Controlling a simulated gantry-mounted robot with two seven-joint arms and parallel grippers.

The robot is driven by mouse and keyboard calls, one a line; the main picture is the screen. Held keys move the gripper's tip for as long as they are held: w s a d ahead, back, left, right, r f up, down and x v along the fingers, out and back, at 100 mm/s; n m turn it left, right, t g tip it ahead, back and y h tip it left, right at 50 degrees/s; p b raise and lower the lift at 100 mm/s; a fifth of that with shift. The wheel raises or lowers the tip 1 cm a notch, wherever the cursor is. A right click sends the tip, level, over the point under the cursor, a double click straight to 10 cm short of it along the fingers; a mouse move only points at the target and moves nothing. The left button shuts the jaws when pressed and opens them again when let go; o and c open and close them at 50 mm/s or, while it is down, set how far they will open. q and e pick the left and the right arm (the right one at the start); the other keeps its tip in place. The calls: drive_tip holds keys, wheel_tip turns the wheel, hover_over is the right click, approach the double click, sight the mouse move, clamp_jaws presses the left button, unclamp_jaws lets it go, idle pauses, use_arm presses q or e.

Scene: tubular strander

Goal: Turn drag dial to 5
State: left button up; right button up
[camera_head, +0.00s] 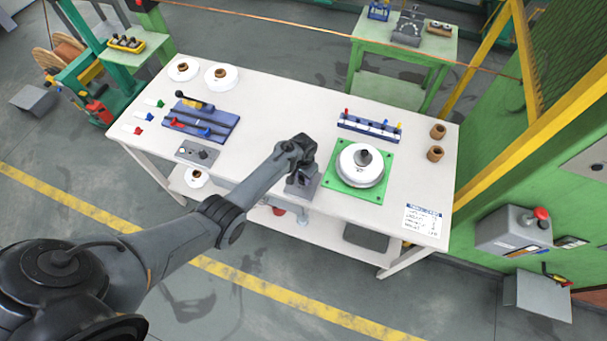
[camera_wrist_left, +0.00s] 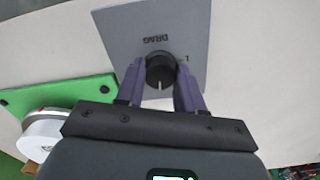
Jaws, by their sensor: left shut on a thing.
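The drag dial (camera_wrist_left: 160,73) is a round black knob with a white pointer line, on a grey plate (camera_wrist_left: 158,22) marked DRAG. In the left wrist view the pointer faces toward my gripper. My left gripper (camera_wrist_left: 160,88) has its two purple-grey fingers on either side of the knob and is shut on it. In the head view my left gripper (camera_head: 301,152) is over the grey drag plate (camera_head: 303,188) near the table's front edge and hides the dial. Most of the dial's scale is hidden; one small mark shows beside the knob. My right gripper is not in view.
A white spool (camera_head: 360,165) on a green plate (camera_head: 340,184) stands just right of the drag plate. A blue rack (camera_head: 369,127) with coloured pegs is behind. A second grey box (camera_head: 198,153) and a blue tray (camera_head: 203,122) lie left. A card (camera_head: 422,219) lies right.

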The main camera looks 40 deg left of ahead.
use_arm(q)
drive_tip(key=m, duration=0.4)
drive_tip(key=shift+m, duration=0.3)
drive_tip(key=m, duration=0.3)
drive_tip(key=shift+m, duration=0.4)
drive_tip(key=m, duration=0.4)
drive_tip(key=m+b, duration=0.2)
drive_tip(key=m, duration=0.3)
drive_tip(key=shift+m, duration=0.3)
drive_tip(key=o, duration=1)
drive_tip(key=shift+o, duration=0.2)
